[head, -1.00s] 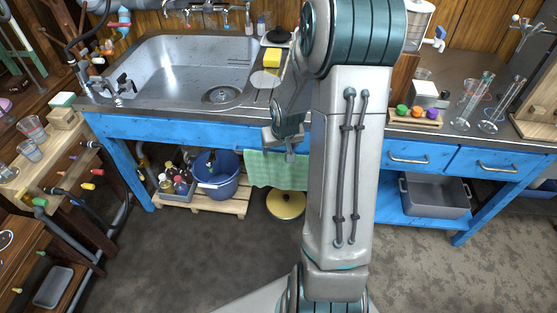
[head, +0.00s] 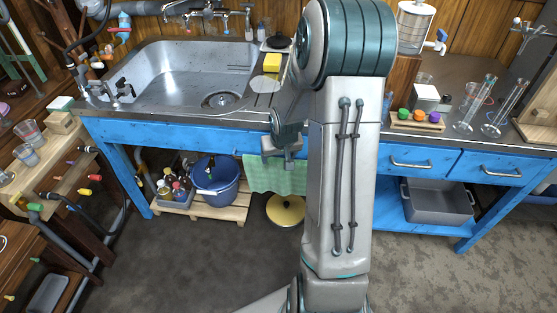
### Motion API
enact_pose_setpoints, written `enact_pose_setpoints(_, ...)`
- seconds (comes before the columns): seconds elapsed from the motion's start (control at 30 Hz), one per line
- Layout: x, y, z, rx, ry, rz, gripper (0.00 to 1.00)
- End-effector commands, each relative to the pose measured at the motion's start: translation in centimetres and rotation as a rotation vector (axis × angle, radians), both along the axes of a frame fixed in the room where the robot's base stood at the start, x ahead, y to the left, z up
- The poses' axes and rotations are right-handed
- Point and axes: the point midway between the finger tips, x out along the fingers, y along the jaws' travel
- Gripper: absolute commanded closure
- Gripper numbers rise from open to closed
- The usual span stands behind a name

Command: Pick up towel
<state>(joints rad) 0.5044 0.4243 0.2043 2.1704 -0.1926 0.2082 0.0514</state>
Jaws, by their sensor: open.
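The green towel (head: 277,176) hangs from the front of the blue bench, below the worktop edge and right of the blue bucket. Its right part is hidden behind my arm. My gripper (head: 289,163) is just in front of the towel's upper part and overlaps it in the picture. Its jaws are open. I cannot tell whether a finger touches the cloth.
A metal sink (head: 180,75) is set in the worktop above. A yellow sponge (head: 272,62) lies beside it. A blue bucket (head: 214,182) stands on a low pallet (head: 222,212). A yellow-lidded pot (head: 285,210) sits below the towel. The floor in front is clear.

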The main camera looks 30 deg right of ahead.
Motion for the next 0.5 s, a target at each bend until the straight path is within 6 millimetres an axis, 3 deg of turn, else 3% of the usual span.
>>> enact_pose_setpoints(0.1, 0.07, 0.03, -0.60, 0.002, 0.003, 0.000, 0.28)
enact_pose_setpoints(0.5, -0.28, 0.24, -0.79, 0.006, 0.014, 0.000, 0.82)
